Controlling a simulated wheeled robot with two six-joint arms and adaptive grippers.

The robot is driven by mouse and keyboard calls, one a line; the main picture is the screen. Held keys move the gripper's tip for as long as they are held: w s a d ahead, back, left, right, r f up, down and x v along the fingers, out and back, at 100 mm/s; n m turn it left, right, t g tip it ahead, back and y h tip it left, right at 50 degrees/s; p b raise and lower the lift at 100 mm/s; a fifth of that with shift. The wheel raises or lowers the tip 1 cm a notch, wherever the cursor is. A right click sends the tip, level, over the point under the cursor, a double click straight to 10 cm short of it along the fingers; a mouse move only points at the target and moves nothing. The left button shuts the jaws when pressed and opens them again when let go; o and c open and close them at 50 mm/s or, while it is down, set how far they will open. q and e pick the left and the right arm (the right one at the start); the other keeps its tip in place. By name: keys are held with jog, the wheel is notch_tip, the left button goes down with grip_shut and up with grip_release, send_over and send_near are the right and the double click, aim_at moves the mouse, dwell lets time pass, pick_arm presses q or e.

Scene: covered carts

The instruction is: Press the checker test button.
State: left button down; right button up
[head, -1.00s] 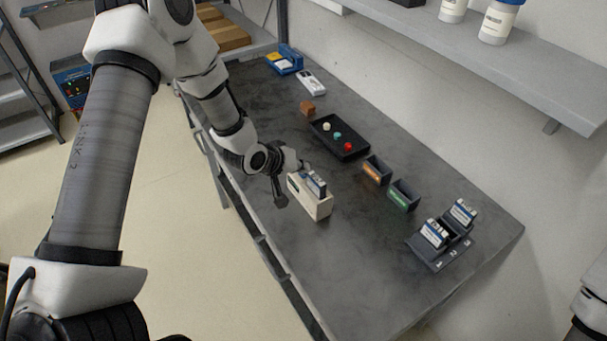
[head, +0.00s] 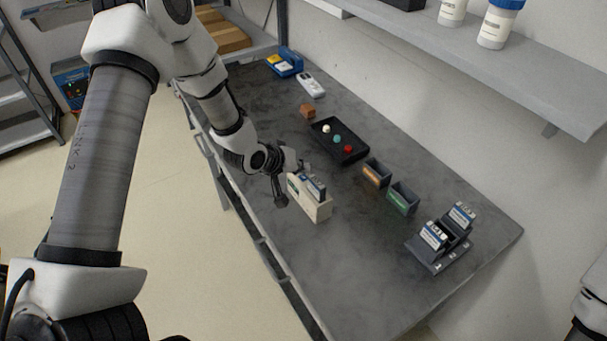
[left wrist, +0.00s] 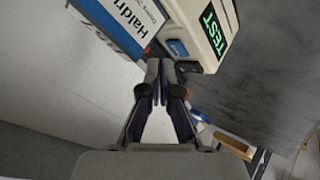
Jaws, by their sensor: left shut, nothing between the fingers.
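The checker (head: 318,210) is a cream box near the table's front edge, with a white-and-blue labelled cartridge (head: 316,188) standing in its top. In the left wrist view the checker (left wrist: 187,17) is close at the top, with a dark panel lettered TEST in green (left wrist: 213,27). A small blue patch (left wrist: 177,47) and a black part (left wrist: 187,67) show beside it. My left gripper (head: 303,167) is shut and empty at the checker's upper end. Its fingertips (left wrist: 160,66) appear just below the blue patch; whether they touch is unclear. My right gripper is out of view.
A black tray (head: 352,157) with white, teal and red knobs lies behind the checker. An orange-marked bin (head: 376,172), a green-marked bin (head: 402,198) and a numbered rack (head: 425,256) with cartridges stand to the right. The table front right is clear.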

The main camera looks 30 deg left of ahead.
aim_at(301, 179)
pick_arm(q)
jog(key=shift+r, duration=0.15)
notch_tip(301, 179, up, 5)
jog(key=p, duration=0.3)
jog(key=shift+p, duration=0.4)
jog(key=shift+s+f, duration=0.1)
jog(key=shift+f, duration=0.1)
dwell(0.4)
